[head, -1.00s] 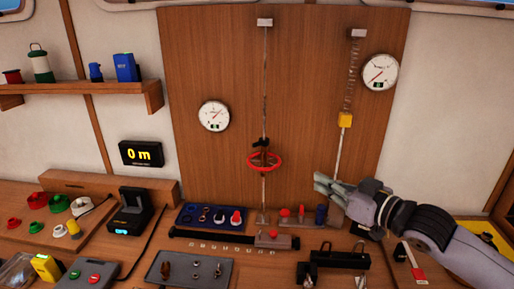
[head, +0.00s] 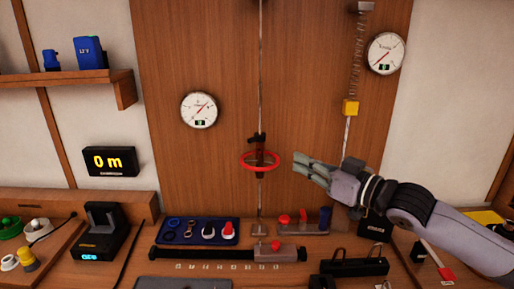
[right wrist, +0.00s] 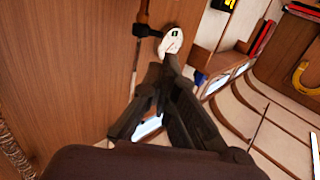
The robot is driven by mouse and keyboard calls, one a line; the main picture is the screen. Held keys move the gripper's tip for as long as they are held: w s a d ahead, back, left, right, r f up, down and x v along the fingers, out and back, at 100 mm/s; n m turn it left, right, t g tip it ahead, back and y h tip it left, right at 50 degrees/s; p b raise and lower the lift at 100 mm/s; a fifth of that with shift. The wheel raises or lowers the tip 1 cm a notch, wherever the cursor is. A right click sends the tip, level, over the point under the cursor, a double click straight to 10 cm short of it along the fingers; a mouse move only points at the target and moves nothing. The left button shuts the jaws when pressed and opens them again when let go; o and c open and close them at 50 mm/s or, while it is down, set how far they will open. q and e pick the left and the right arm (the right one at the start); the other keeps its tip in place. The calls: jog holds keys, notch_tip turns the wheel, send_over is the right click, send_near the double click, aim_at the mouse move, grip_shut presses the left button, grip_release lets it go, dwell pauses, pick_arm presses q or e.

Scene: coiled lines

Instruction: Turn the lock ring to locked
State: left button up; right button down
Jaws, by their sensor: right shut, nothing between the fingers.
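The red ring (head: 260,162) sits around a dark fitting on the thin vertical line in front of the wooden panel, in the head view. Whether it is locked cannot be told. My right gripper (head: 299,167) is just right of the ring, its fingertips pointing left toward it with a small gap in the picture. It is shut and empty. In the right wrist view its dark fingers (right wrist: 160,103) are close together, and the red ring cannot be made out. My left gripper is not in view.
Two dials, left (head: 199,110) and right (head: 386,54), hang on the panel. A yellow block (head: 351,107) hangs below a spring. Below are a blue tray (head: 173,231) of small parts and a dark rail (head: 190,253). A 0 m display (head: 111,161) is at left.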

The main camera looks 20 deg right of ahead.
jog(key=p, duration=0.6)
send_near(251, 141)
jog(key=x, duration=0.6)
jog(key=shift+w, duration=0.25)
jog(key=shift+w+a+f, duration=0.1)
jog(key=shift+w+a, duration=0.1)
jog(key=shift+w, duration=0.15)
jog(key=shift+a+m+h+p, duration=0.15)
jog(key=shift+m+h+p, duration=0.15)
jog(key=shift+h, duration=0.2)
